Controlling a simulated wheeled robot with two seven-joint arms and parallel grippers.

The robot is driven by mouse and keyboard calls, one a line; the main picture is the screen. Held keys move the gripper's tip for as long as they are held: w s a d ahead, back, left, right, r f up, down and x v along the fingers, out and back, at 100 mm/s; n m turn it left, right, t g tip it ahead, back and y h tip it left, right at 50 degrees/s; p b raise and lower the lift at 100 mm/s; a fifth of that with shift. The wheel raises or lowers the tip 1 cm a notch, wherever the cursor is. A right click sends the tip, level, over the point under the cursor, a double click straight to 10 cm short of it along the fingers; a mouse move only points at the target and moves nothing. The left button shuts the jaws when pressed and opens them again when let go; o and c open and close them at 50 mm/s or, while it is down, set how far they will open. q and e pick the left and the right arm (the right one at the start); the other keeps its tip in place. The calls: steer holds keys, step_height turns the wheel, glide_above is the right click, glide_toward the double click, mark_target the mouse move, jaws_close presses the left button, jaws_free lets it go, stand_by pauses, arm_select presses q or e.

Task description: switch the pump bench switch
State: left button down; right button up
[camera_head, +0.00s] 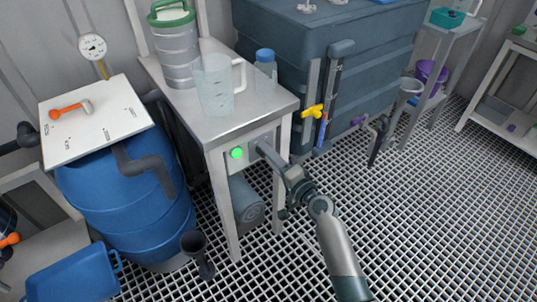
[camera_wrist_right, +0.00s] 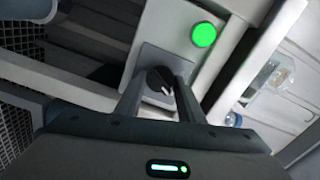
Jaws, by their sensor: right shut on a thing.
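The pump bench switch is a black rotary knob (camera_wrist_right: 160,80) on a pale plate on the front of the pump bench (camera_head: 222,128). A green lamp beside it is lit; it shows in the head view (camera_head: 237,153) and in the right wrist view (camera_wrist_right: 204,34). My right gripper (camera_head: 262,147) reaches the bench front from the lower right. In the right wrist view its two fingers (camera_wrist_right: 158,92) are shut on the knob, one on each side. In the head view the gripper hides the knob. My left gripper is not in view.
A clear jug (camera_head: 214,88), a green-rimmed metal vessel (camera_head: 175,50) and a blue-capped bottle (camera_head: 265,66) stand on the bench. A blue barrel (camera_head: 125,210) stands left. A dark blue tank (camera_head: 290,50) with a yellow valve (camera_head: 313,111) is behind.

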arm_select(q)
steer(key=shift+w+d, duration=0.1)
arm_select(e)
steer(key=o, duration=1.1)
steer(key=shift+c, duration=0.2)
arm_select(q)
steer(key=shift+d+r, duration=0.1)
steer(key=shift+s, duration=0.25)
arm_select(e)
steer(key=shift+d, duration=0.1)
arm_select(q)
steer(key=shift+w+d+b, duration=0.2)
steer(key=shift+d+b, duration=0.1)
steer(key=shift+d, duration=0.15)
arm_select(e)
steer(key=v, duration=1.7)
steer(key=shift+s, duration=0.15)
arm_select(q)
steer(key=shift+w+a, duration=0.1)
